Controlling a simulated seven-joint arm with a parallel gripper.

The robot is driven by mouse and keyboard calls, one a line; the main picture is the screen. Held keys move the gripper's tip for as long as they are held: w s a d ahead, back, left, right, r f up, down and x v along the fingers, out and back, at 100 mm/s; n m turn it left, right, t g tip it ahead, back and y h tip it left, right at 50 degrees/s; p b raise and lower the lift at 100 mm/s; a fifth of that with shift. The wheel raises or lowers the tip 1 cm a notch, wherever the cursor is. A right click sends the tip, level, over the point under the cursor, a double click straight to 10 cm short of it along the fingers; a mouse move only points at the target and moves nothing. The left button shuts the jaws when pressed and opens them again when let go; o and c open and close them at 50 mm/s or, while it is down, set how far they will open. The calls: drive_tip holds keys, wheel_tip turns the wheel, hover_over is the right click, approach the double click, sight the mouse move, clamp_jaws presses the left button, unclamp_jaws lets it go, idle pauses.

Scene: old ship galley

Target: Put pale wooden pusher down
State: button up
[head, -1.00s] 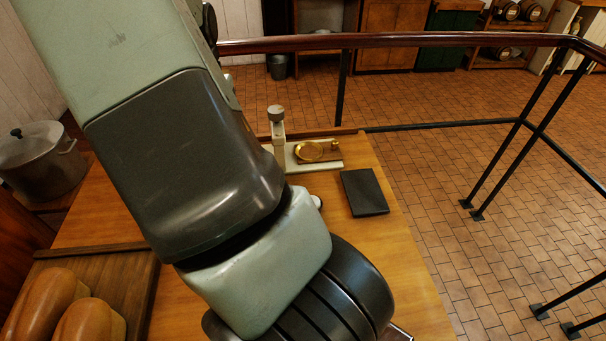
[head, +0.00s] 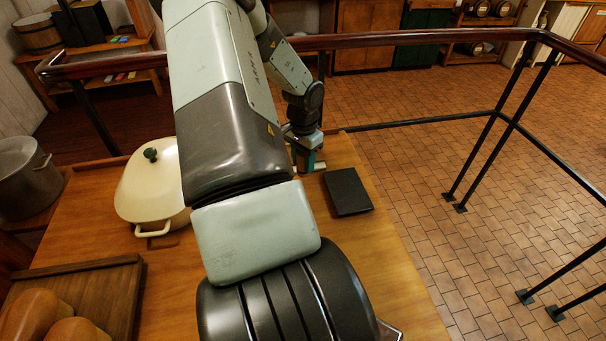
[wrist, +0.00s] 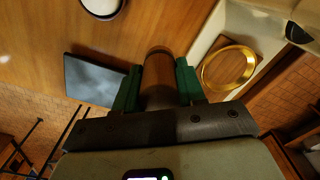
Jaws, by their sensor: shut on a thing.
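My gripper (wrist: 158,88) has green fingers shut on a wooden cylinder, the pusher (wrist: 158,68), which looks brown in this light. The wrist view shows it end-on between the fingers. In the head view my gripper (head: 306,160) is low over the far right part of the wooden table (head: 385,265), just left of a dark flat slab (head: 347,191). The pusher cannot be made out there. I cannot tell whether the pusher touches the table.
A white round thing (wrist: 102,6) is at the top. A cream lidded pot (head: 152,190) and a bread board (head: 105,285) stand left.

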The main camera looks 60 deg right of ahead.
sight(303, 172)
drive_tip(key=shift+f, duration=2.4)
drive_tip(key=shift+f, duration=0.1)
drive_tip(key=o, duration=1.2)
drive_tip(key=shift+c, duration=0.2)
wheel_tip(303, 172, up, 12)
drive_tip(key=shift+r, duration=0.1)
